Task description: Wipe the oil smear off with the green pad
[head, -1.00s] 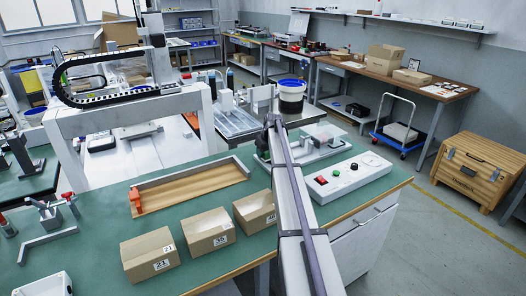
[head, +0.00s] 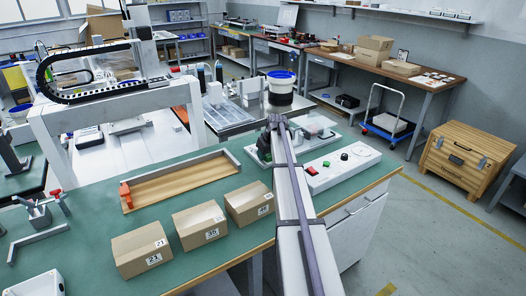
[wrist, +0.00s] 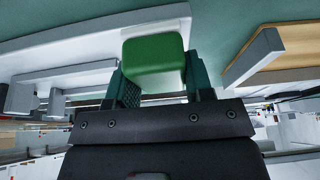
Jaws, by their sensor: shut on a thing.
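The green pad (wrist: 153,50) is a rounded block between the two dark green fingers of my gripper (wrist: 156,80) in the wrist view. My gripper is shut on it. A pale grey or white surface lies right behind the pad; I cannot tell whether the pad touches it. I see no oil smear in either view.
The green bench (head: 88,213) holds a wooden tray (head: 178,181), several numbered cardboard boxes (head: 200,226), and a white control box with buttons (head: 340,168). A clear-topped fixture (head: 312,126) stands partly behind my arm.

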